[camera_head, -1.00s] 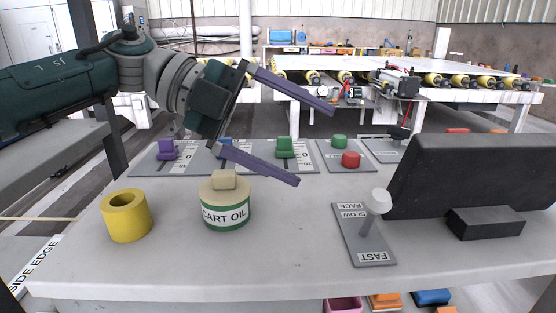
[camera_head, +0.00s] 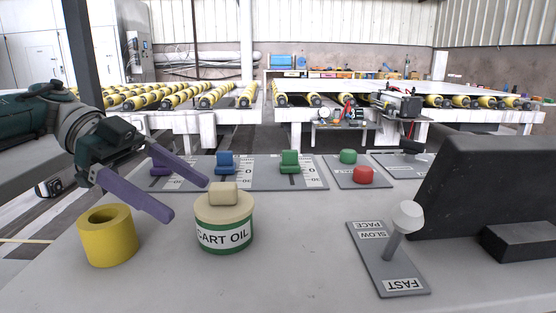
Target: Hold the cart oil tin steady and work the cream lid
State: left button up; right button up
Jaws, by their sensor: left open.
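The cart oil tin (camera_head: 224,237) stands upright on the grey slab. It is green with a white label reading CART OIL. Its cream lid (camera_head: 237,207) with a block-shaped knob (camera_head: 223,193) sits on top. My left gripper (camera_head: 189,199) is open and empty, its two purple fingers pointing right toward the tin. The fingertips are just left of the lid, at about its height in the picture; I cannot tell whether they touch it. My right gripper is not in view.
A yellow ring (camera_head: 108,236) stands left of the tin. Behind are purple, blue (camera_head: 225,163) and green (camera_head: 290,162) sliders on panels. Green and red (camera_head: 363,175) buttons, a PACE lever (camera_head: 402,222) and a dark box (camera_head: 490,190) are to the right. The slab front is clear.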

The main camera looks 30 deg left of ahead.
aim_at(198, 203)
pick_arm(q)
jog(key=shift+p+x, duration=0.45)
jog(key=shift+x, duration=2.9)
jog(key=shift+r, duration=0.1)
grip_shut()
grip_release()
jog(key=shift+a, duration=0.1)
